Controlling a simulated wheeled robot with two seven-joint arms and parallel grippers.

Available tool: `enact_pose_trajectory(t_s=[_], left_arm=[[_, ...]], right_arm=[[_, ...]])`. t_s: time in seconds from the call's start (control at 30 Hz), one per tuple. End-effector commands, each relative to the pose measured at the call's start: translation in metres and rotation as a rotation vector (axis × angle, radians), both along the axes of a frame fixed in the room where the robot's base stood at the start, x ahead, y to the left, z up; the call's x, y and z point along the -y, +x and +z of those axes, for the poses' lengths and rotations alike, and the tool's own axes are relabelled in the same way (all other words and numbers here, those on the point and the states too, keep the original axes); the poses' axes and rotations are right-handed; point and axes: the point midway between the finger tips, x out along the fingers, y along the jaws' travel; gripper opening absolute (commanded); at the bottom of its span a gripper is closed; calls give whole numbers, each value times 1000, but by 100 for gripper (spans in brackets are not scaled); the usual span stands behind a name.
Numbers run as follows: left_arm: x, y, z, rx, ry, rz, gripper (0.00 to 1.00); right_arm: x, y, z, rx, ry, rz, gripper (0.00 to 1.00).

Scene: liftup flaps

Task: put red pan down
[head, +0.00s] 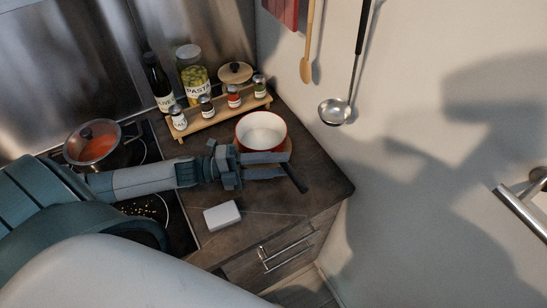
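The red pan (262,131) has a white inside and stands upright on the dark countertop (322,178), near the wall at the right. Its dark handle (294,179) points toward the lower right. My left gripper (284,165) reaches in from the left, just in front of the pan. Its two fingers are apart, with a gap between them, and their tips are at the near end of the handle. The fingers hide part of the pan's front side and of the handle's root. I cannot tell whether they touch the handle. My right gripper is not in view.
A wooden rack (222,117) with several spice jars stands behind the pan. A lidded pot (92,150) is on the stove at left. A white block (222,216) lies in front of my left gripper. A ladle (336,111) hangs on the wall. The front right counter corner is clear.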

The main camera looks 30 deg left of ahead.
Motion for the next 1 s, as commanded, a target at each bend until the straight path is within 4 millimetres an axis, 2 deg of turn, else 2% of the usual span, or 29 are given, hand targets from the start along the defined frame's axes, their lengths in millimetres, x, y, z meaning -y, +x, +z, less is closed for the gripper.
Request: enact_pose_trajectory(t_s=[0.17, 0.37, 1.0], left_arm=[[0, 0, 4, 0, 0, 0, 34], [-14, -9, -2, -2, 3, 0, 34], [-83, -54, -6, -3, 1, 1, 34]], right_arm=[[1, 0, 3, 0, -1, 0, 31], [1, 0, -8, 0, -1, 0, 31], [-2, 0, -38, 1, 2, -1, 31]])
